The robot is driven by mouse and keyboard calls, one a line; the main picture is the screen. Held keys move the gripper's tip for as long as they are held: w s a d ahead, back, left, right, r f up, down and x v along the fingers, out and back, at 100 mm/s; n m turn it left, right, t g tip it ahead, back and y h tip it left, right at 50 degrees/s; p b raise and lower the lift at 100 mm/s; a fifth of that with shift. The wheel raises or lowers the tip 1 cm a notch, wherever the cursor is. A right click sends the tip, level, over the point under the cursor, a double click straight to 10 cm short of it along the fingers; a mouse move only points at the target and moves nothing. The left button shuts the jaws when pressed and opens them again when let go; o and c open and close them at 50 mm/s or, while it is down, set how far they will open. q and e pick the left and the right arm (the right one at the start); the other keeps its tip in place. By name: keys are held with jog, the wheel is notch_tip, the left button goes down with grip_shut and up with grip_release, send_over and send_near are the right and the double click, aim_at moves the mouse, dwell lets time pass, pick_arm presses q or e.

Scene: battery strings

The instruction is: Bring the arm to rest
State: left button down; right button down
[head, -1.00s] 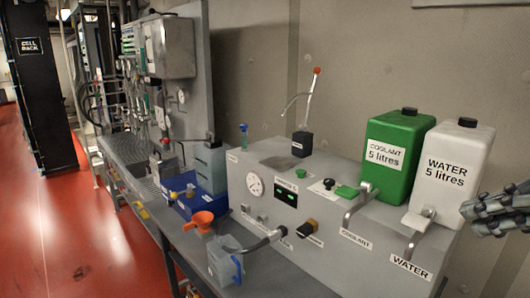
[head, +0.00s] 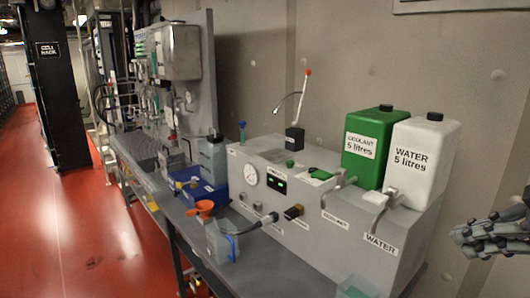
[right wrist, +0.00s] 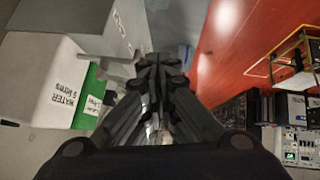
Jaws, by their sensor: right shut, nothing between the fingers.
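My right gripper (head: 468,238) is at the right edge of the head view, right of the white water container and apart from it. In the right wrist view my right gripper (right wrist: 160,62) is shut with nothing in it, its fingers pointing away over the bench side and the red floor. My left gripper is in neither view.
A white water container (head: 424,160) and a green coolant container (head: 368,148) stand on the grey machine (head: 330,228). A clear jug (head: 222,243), an orange funnel (head: 201,208) and a blue tray (head: 190,188) are on the bench. Red floor (head: 80,230) lies open at left.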

jog(key=w+a+f+m+g+h, duration=0.1)
jog(key=a+f, duration=0.2)
jog(key=f, duration=1.1)
jog(key=a+f+m+g, duration=0.1)
jog(key=a+f, duration=0.2)
jog(key=f, duration=1.2)
jog(key=s+a+f+m+g+h, duration=0.1)
jog(key=s+a+f+m, duration=0.2)
jog(key=s+f, duration=0.55)
jog(key=s+a+f+m+g+h, duration=0.1)
jog(key=s+a+f+m+h, duration=0.1)
jog(key=s+f, duration=0.6)
notch_tip(320, 180, down, 27)
jog(key=s+g+b, duration=0.2)
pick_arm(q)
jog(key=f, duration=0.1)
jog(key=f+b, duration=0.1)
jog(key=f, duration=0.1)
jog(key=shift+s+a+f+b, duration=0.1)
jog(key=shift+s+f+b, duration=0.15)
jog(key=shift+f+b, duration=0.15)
pick_arm(e)
jog(key=s+d+f, duration=0.3)
jog(key=s+f, duration=1.3)
jog(key=f, duration=0.1)
jog(key=shift+s+g, duration=0.4)
